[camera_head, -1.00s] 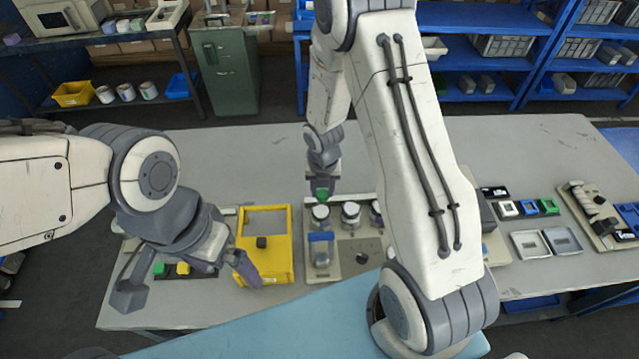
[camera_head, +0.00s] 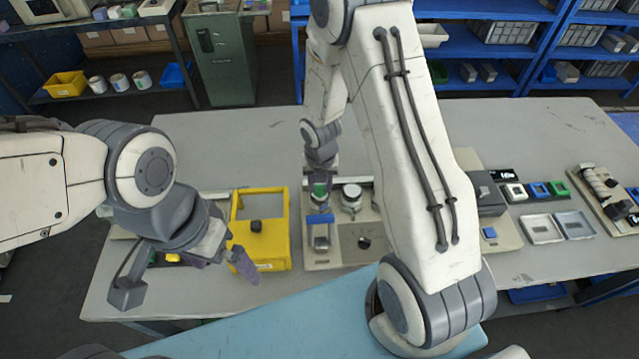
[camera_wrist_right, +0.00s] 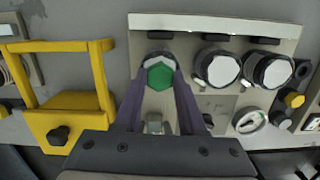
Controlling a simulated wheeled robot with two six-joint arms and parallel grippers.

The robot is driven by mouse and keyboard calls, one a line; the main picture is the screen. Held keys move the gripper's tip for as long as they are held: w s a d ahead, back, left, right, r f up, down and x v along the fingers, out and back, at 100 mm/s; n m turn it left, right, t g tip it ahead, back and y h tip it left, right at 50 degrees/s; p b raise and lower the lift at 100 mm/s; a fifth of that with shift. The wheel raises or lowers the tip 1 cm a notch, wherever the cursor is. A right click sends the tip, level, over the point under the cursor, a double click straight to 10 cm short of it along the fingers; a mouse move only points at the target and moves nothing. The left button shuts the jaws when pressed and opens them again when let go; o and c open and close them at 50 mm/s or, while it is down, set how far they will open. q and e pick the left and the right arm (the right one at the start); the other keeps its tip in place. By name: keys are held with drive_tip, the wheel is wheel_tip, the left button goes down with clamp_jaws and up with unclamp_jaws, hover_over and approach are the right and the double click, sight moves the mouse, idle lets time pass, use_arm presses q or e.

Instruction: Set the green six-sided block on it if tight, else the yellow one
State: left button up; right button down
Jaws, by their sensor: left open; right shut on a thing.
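My right gripper (camera_head: 319,187) is shut on a green six-sided block (camera_wrist_right: 160,76), which also shows in the head view (camera_head: 320,190). The block is over the leftmost silver-topped round post (camera_head: 321,203) of the beige station; I cannot tell whether it touches. In the right wrist view the block covers most of that post's top, between the purple fingers. A yellow block (camera_head: 173,257) lies at the left, partly hidden behind my left gripper. My left gripper (camera_head: 240,265) is open and empty, in front of the yellow frame.
The yellow frame (camera_head: 286,225) with a black knob stands left of the station (camera_head: 345,255). Two more silver-topped posts (camera_wrist_right: 217,68) (camera_wrist_right: 268,70) stand to the right. Silver trays (camera_head: 541,229) and small coloured blocks sit further right. The table's back is clear.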

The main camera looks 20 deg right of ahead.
drive_tip(key=shift+c, duration=2)
unclamp_jaws()
drive_tip(key=shift+r, duration=0.1)
wheel_tip(320, 180, up, 10)
drive_tip(key=s+p, duration=0.1)
drive_tip(key=s+a+r+m, duration=0.7)
drive_tip(key=s+a+m, duration=0.1)
drive_tip(key=a+m, duration=0.25)
drive_tip(key=s+a+r+m, duration=0.1)
drive_tip(key=s+r+m, duration=0.1)
drive_tip(key=s+m, duration=0.5)
drive_tip(key=s+a+r+m+g+y, duration=0.1)
drive_tip(key=s+a+r+m, duration=0.1)
drive_tip(key=s+m, duration=0.5)
drive_tip(key=shift+s+a+r+b, duration=0.25)
drive_tip(key=shift+a+r+b, duration=0.1)
drive_tip(key=shift+r, duration=0.1)
